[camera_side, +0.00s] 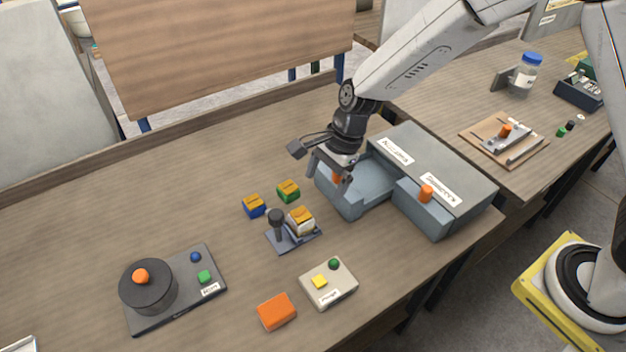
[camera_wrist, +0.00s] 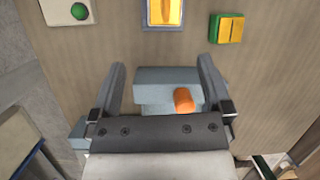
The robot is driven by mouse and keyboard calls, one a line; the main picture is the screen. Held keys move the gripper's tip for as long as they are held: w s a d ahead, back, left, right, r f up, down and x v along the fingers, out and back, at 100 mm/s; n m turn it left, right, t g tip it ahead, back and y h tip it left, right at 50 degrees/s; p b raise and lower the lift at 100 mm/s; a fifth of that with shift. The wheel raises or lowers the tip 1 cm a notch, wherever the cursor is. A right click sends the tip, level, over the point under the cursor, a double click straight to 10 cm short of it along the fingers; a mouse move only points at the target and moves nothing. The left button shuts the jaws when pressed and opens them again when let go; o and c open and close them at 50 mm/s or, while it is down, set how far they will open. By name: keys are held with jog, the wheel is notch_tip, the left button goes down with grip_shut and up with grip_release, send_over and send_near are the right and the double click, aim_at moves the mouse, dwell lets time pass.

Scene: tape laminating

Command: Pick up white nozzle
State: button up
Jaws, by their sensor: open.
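The white nozzle (camera_side: 301,222), a block with an orange-yellow top, sits on a small grey stand (camera_side: 278,240) beside a dark upright post. It also shows at the top edge of the wrist view (camera_wrist: 150,14), partly cut off. My gripper (camera_side: 331,176) is open above the pulled-out drawer, up and to the right of the nozzle and apart from it. In the wrist view its two fingers (camera_wrist: 163,66) stand wide apart. The drawer's orange knob (camera_wrist: 184,99) shows between them, below the fingers, with nothing gripped.
A green block (camera_side: 288,190) and a blue block (camera_side: 254,206) lie behind the stand. The grey drawer box (camera_side: 460,176) has one drawer (camera_side: 348,202) open. A button panel (camera_side: 328,285), an orange block (camera_side: 276,312) and a round dark device (camera_side: 148,288) are in front.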

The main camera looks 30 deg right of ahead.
aim_at(301, 214)
jog(key=shift+m, duration=0.8)
jog(key=shift+w+a+f, duration=0.2)
jog(key=shift+a+f, duration=0.65)
jog(key=shift+w+a+f, duration=0.2)
jog(key=shift+a+f, duration=0.6)
jog(key=shift+a, duration=0.05)
jog(key=shift+f, duration=0.1)
jog(key=shift+x, duration=2.45)
jog(key=shift+a, duration=0.1)
grip_shut()
